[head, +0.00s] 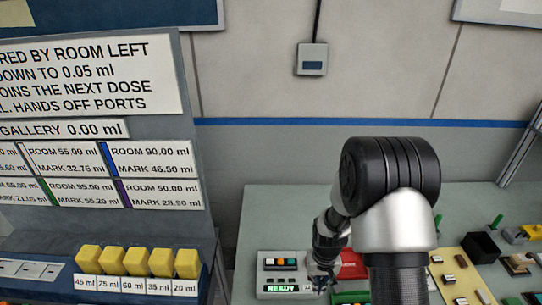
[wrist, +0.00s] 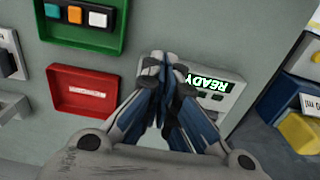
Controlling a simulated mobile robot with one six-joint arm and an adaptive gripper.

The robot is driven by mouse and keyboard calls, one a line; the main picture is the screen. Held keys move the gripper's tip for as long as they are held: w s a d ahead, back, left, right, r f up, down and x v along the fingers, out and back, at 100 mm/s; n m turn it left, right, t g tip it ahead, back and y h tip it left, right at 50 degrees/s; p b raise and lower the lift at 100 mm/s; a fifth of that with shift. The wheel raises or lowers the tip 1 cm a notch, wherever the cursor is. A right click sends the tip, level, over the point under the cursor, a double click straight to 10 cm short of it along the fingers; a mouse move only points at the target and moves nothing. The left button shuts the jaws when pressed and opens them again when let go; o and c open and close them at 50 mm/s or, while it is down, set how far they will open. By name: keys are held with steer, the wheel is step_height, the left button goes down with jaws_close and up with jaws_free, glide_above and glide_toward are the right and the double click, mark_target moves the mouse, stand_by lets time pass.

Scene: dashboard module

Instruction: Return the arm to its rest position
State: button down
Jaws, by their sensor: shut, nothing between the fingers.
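My arm rises in the head view and bends down to my gripper (head: 321,281), which is small and dark there and partly hidden by my own arm. In the wrist view my gripper (wrist: 158,62) is shut, its fingertips together and empty. The fingertips point at the light grey module with a green READY display (wrist: 207,78), overlapping its left edge in the picture. I cannot tell if they touch it. The same module (head: 276,297) stands on the table in the head view, just left of my gripper.
A red tray (wrist: 88,90) and a green tray with buttons (wrist: 112,48) lie beside my gripper. Yellow blocks (head: 133,261) line a shelf at left under a labelled panel (head: 90,75). A black bin (head: 481,246) and loose parts stand at right. The table's back (head: 290,215) is clear.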

steer(key=s+r+t+b, duration=0.25)
steer(key=r+b, duration=0.55)
steer(key=r, duration=0.6)
steer(key=s+r+t+b, duration=0.2)
steer(key=s+b, duration=0.5)
steer(key=s, duration=1.1)
steer(key=shift+s+r+b, duration=0.25)
steer(key=shift+r+b, duration=0.1)
steer(key=shift+r, duration=0.3)
